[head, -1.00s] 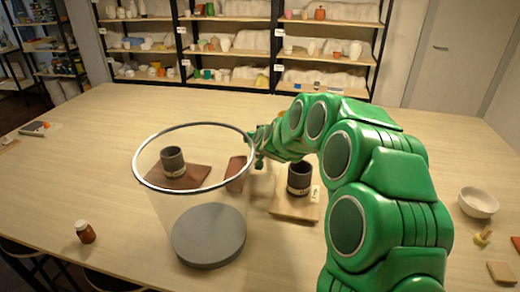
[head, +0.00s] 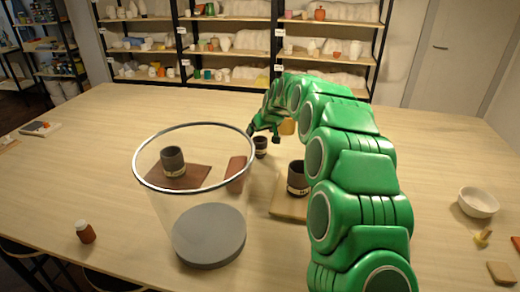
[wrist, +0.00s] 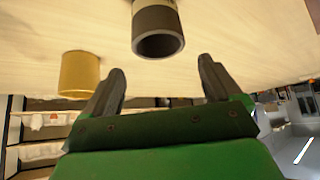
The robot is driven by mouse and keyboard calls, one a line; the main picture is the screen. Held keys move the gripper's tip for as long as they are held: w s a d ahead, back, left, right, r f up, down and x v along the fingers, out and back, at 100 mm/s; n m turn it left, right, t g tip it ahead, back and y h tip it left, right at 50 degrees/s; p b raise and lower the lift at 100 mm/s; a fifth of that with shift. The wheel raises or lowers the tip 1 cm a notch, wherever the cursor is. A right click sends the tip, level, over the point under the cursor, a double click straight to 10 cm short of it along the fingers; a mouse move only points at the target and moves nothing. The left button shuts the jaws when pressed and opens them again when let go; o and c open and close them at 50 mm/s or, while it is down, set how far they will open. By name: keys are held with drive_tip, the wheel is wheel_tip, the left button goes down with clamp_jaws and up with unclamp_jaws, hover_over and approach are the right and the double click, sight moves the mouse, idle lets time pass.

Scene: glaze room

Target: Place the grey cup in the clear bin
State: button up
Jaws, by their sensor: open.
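The clear bin (head: 208,240), with a metal rim and grey base, stands at the front left of the table. Three dark grey cups with pale bands show in the head view. One small cup (head: 260,147) is behind the bin, just below my gripper (head: 264,133). Another cup (head: 298,179) stands on a pale board, partly behind my arm. The third cup (head: 172,161) is on a brown board, seen through the bin. In the wrist view, a grey cup (wrist: 158,32) lies ahead of my open, empty gripper (wrist: 162,72), roughly in line with the gap.
A yellow cup (head: 287,127) stands close to my gripper and also shows in the wrist view (wrist: 80,73). A reddish-brown block (head: 236,173) is behind the bin. A brown jar (head: 85,232) is at front left, a white bowl (head: 478,202) at right.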

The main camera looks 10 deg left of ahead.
sight(260, 146)
drive_tip(key=shift+w+a+f+n+g+h, duration=0.2)
drive_tip(key=shift+f+g, duration=0.25)
drive_tip(key=shift+f, duration=0.85)
drive_tip(key=shift+s+d+f+n+g+h, duration=0.15)
drive_tip(key=shift+f+g+h, duration=0.2)
drive_tip(key=shift+f, duration=0.9)
drive_tip(key=shift+w+a+f+n+g+h, duration=0.15)
drive_tip(key=shift+f+g, duration=0.35)
drive_tip(key=shift+f, duration=0.8)
drive_tip(key=shift+s, duration=0.1)
drive_tip(key=shift+c, duration=0.4)
drive_tip(key=c, duration=1.2)
drive_tip(key=shift+o, duration=0.2)
drive_tip(key=shift+r, duration=0.15)
